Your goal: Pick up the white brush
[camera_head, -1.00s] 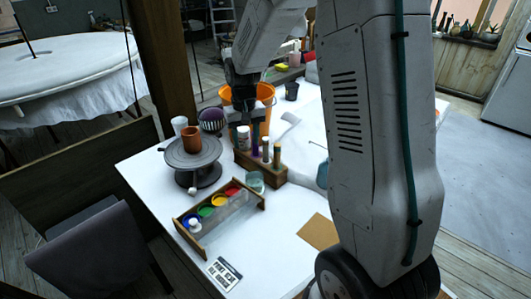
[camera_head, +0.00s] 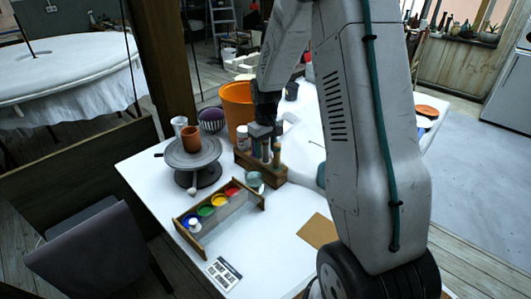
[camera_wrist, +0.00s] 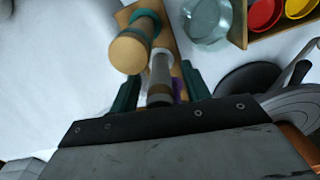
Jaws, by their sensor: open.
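A wooden holder (camera_head: 262,172) with several upright tools stands on the white table. My gripper (camera_head: 262,132) is right above it, pointing down. In the wrist view my gripper (camera_wrist: 159,74) is open, with dark green fingers on either side of an upright tool with a white lower part and grey-brown top, apparently the white brush (camera_wrist: 160,68). I cannot tell whether the fingers touch it. A tan-topped tool with a green band (camera_wrist: 128,50) stands close beside the left finger. A purple tool (camera_wrist: 180,90) is mostly hidden by the right finger.
An orange bucket (camera_head: 236,106) stands behind the holder. A turntable (camera_head: 192,154) with a brown cup (camera_head: 191,139) is to its left. A glass jar (camera_head: 254,181) and a paint rack (camera_head: 202,236) are in front.

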